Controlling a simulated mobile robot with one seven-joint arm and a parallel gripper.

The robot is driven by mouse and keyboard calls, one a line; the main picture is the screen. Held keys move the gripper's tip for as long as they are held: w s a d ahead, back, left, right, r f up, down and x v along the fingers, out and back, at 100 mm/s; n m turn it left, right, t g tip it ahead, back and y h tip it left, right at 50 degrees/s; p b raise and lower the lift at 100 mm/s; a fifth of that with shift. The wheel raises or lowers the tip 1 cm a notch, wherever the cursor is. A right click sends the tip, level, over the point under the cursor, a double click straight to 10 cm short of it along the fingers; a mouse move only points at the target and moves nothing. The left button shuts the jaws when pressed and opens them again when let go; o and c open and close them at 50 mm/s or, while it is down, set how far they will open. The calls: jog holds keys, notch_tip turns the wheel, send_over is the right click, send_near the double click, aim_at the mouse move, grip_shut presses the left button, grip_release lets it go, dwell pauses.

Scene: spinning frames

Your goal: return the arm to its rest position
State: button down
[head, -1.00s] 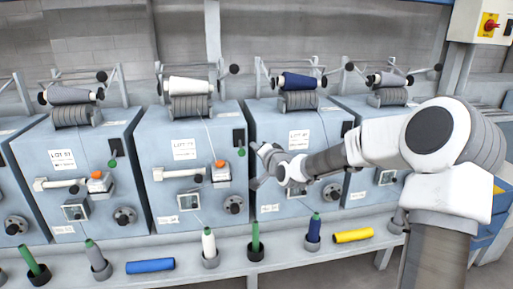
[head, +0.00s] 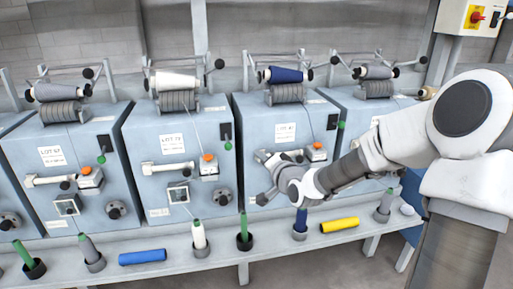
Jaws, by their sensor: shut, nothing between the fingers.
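My gripper (head: 262,177) is in the middle of the head view, at the end of my white and grey arm, which reaches in from the right. It is raised in front of the grey-blue spinning unit with the blue package on top (head: 285,75). The fingers are small in the picture and point to the left. They are shut with nothing between them. The arm hides part of that unit's front and of the unit to its right.
A shelf (head: 205,265) runs below the units. Bobbins stand on it: green (head: 243,228), white (head: 198,235) and blue (head: 300,220). A blue tube (head: 142,257) and a yellow tube (head: 340,224) lie flat. A switch box (head: 478,17) is at the upper right.

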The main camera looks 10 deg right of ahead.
jog(key=shift+s, duration=0.25)
